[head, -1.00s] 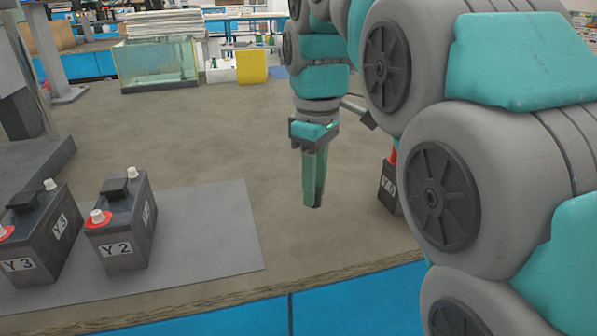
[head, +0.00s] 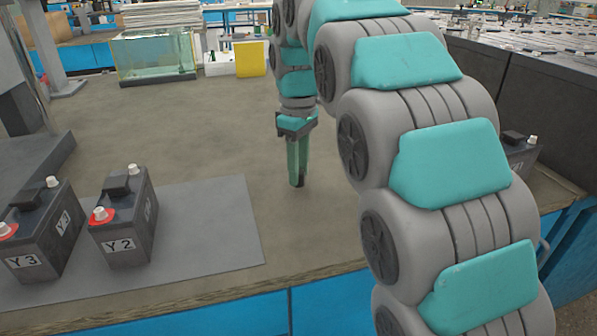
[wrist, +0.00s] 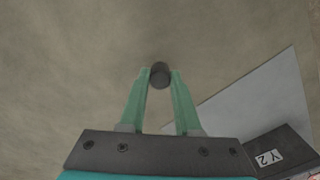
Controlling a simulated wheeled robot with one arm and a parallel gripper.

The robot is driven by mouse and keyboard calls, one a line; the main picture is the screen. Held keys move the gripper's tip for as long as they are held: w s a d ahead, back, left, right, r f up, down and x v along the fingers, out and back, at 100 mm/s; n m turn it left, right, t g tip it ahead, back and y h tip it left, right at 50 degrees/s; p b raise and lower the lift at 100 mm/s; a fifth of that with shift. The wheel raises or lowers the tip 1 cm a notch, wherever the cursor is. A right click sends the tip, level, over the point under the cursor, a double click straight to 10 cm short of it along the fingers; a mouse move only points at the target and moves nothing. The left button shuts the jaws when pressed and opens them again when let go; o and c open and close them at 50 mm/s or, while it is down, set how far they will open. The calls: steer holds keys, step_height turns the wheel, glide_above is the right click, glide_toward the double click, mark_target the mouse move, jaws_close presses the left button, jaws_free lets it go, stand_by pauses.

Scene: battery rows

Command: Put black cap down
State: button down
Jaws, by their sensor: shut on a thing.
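My gripper (head: 298,184) points down over the bare tabletop, to the right of the grey mat (head: 222,215). In the wrist view its two green fingers (wrist: 160,80) are closed on a small dark round cap (wrist: 160,74), the black cap. In the head view only a dark bit of the cap (head: 300,182) shows at the fingertips. I cannot tell for certain whether the cap touches the table.
Battery Y2 (head: 125,220) and battery Y3 (head: 40,235) stand on the mat at left. Another battery (head: 519,152) stands partly behind my arm at right. A glass tank (head: 155,56) and a yellow block (head: 251,59) are at the back. Bare tabletop surrounds my gripper.

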steer(key=shift+f, duration=0.65)
steer(key=shift+f, duration=0.15)
steer(key=c, duration=0.6)
jaws_free()
steer(key=shift+r, duration=1.1)
step_height(320, 180, up, 6)
steer(key=shift+f+p, duration=0.1)
steer(key=shift+p, duration=1)
